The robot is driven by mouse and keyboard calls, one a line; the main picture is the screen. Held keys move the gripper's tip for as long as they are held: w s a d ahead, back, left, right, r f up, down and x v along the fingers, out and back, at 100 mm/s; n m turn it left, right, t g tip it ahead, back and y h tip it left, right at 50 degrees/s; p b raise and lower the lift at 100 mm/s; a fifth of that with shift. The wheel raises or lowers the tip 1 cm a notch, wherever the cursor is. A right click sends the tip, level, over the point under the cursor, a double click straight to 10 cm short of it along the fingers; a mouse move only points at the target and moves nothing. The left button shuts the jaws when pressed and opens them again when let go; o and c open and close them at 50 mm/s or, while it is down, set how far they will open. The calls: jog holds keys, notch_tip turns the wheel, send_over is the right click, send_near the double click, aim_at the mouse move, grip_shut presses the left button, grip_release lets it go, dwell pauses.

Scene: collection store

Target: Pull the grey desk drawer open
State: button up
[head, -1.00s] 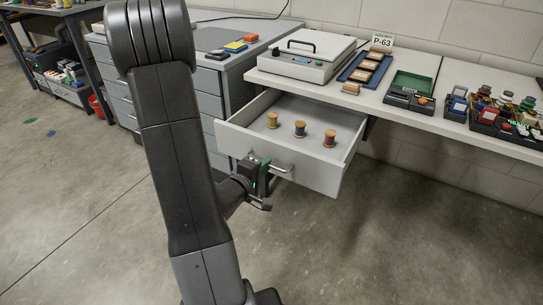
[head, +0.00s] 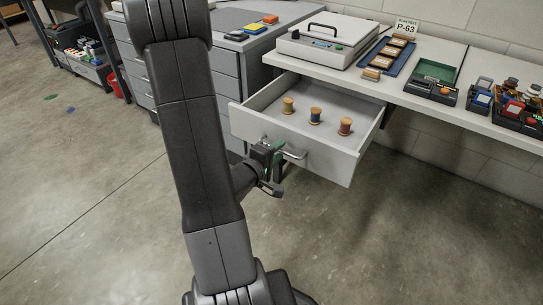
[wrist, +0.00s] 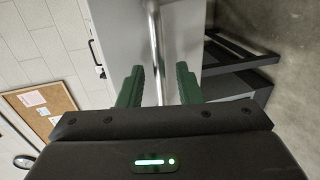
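The grey desk drawer (head: 335,163) stands well open under the white worktop, with three thread spools (head: 315,116) upright inside. Its metal bar handle (head: 294,155) is on the front face. My gripper (head: 272,166) is at the left part of the handle in the head view. In the wrist view, the green fingers of my gripper (wrist: 160,88) are apart, with the handle bar (wrist: 157,60) running between them. A gap shows on either side of the bar. The exact finger contact is hidden in the head view.
A white case (head: 325,42), a blue tray (head: 386,59) and a green-lined box (head: 433,80) stand on the worktop (head: 460,120). Grey drawer cabinets (head: 228,75) are at the left. The concrete floor (head: 400,240) in front of the drawer is clear.

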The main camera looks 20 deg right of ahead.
jog(key=p+v, duration=0.3)
jog(key=v, duration=1)
jog(key=shift+s+a, duration=0.2)
jog(key=shift+s, duration=0.1)
dwell(0.3)
jog(key=b+x, duration=0.3)
jog(key=x, duration=1)
jog(key=shift+w+d, duration=0.2)
jog(key=shift+w, duration=0.15)
